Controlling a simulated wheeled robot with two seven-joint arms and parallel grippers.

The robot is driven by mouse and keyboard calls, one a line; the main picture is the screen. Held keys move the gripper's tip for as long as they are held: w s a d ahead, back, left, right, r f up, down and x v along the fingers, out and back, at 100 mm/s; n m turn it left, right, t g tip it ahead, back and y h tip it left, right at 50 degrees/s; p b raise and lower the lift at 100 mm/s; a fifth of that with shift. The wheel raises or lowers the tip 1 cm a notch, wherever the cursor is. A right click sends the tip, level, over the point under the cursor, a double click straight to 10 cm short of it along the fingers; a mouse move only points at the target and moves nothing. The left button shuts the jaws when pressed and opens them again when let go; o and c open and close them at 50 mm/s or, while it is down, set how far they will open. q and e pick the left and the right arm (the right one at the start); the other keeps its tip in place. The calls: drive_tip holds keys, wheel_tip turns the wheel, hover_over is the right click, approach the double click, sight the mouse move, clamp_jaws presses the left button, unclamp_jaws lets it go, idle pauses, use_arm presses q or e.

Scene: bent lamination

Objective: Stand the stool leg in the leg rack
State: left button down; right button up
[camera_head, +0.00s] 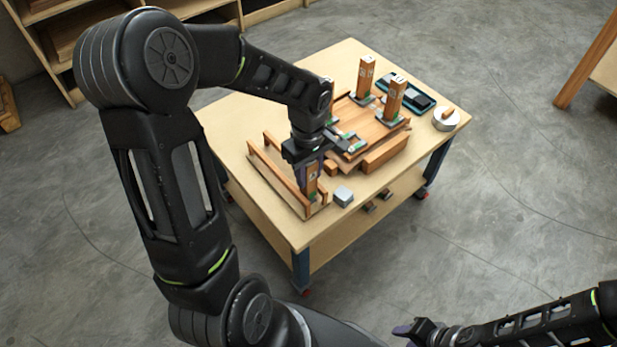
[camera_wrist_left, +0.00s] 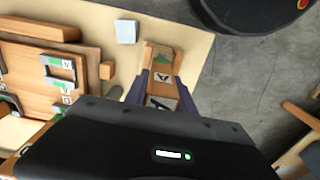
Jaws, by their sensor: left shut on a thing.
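My left gripper (camera_head: 311,181) is shut on a wooden stool leg (camera_head: 313,170), held roughly upright at the near end of a wooden rack with two long rails (camera_head: 275,180), which looks like the leg rack. In the left wrist view the purple fingers (camera_wrist_left: 162,95) clasp the leg (camera_wrist_left: 159,56), which bears a dark-marked label. I cannot tell whether its lower end rests in the rack. Other labelled legs stand upright around a wooden panel, including one at the back (camera_head: 366,72) and one at the right (camera_head: 395,98). My right gripper (camera_head: 412,332) is at the bottom edge, away from the table; its jaw opening is unclear.
A grey block (camera_head: 343,196) lies right of the rack, also in the left wrist view (camera_wrist_left: 127,31). The wooden panel (camera_head: 368,124) fills the table's middle. A dark tray (camera_head: 412,90) and a round white object (camera_head: 446,121) are at the right. The near right tabletop (camera_head: 375,187) is mostly clear.

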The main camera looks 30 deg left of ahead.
use_arm(q)
wheel_tip(320, 180, down, 2)
drive_tip(key=shift+f+b, duration=0.2)
drive_tip(key=shift+b, duration=0.1)
drive_tip(key=c, duration=1.1)
unclamp_jaws()
drive_tip(key=shift+o, duration=0.2)
drive_tip(key=shift+r, duration=0.1)
drive_tip(key=shift+r+p, duration=0.2)
drive_tip(key=shift+p, duration=0.1)
wheel_tip(320, 180, up, 12)
drive_tip(key=shift+f+p, duration=0.1)
drive_tip(key=shift+p, duration=0.8)
